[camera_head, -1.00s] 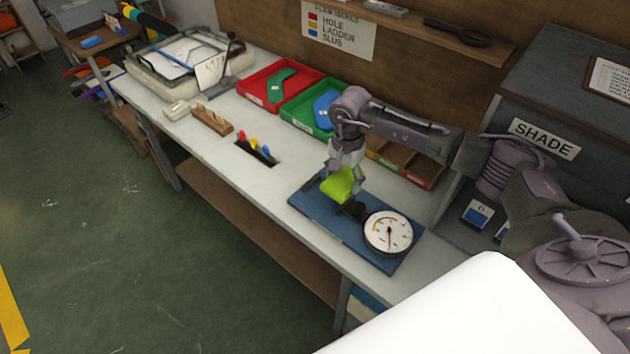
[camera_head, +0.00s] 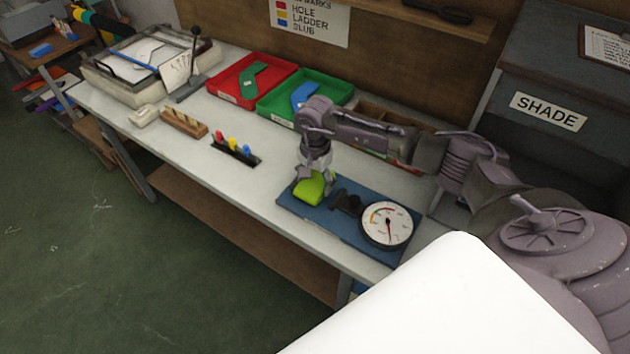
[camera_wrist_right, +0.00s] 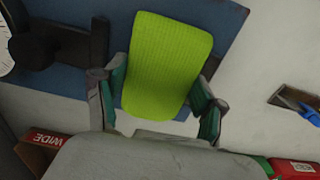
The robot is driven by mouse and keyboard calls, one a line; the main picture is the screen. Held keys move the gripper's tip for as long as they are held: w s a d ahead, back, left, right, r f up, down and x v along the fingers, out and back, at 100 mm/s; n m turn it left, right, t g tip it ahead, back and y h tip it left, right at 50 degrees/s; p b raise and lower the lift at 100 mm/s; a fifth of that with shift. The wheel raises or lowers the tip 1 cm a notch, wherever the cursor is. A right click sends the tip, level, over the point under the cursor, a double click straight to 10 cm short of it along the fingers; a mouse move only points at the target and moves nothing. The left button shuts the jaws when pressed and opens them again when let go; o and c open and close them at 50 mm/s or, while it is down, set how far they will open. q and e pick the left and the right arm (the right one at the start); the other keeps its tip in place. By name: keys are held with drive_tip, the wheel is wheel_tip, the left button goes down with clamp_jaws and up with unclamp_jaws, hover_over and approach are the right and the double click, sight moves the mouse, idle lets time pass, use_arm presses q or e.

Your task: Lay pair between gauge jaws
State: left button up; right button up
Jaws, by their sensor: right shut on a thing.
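A lime-green folded sock pair (camera_head: 311,188) is at the left end of the blue gauge board (camera_head: 335,222). My right gripper (camera_head: 316,180) is shut on it from above. In the right wrist view the ribbed pair (camera_wrist_right: 165,62) lies between the two green-padded fingers (camera_wrist_right: 160,95), over the blue board. The dark gauge jaws (camera_head: 346,202) stand to the right of the pair and apart from it; they also show in the right wrist view (camera_wrist_right: 75,45). The round dial (camera_head: 386,224) is at the board's right end. My left gripper is out of view.
Behind are a red tray (camera_head: 250,82) and a green tray (camera_head: 305,98). A slot with coloured pegs (camera_head: 235,149) and a wooden block (camera_head: 184,122) lie to the left on the white bench. A dark box labelled SHADE (camera_head: 548,110) stands at the right.

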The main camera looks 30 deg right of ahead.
sight(315, 183)
drive_tip(key=shift+f, duration=0.2)
drive_tip(key=o, duration=1.1)
drive_tip(key=shift+o, duration=0.2)
drive_tip(key=shift+r, duration=0.6)
use_arm(q)
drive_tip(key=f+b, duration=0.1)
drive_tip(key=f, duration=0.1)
drive_tip(key=b, duration=0.1)
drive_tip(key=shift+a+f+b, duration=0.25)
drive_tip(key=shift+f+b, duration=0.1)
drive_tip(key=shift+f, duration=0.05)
use_arm(e)
wheel_tip(315, 183, up, 11)
drive_tip(key=shift+r, duration=0.15)
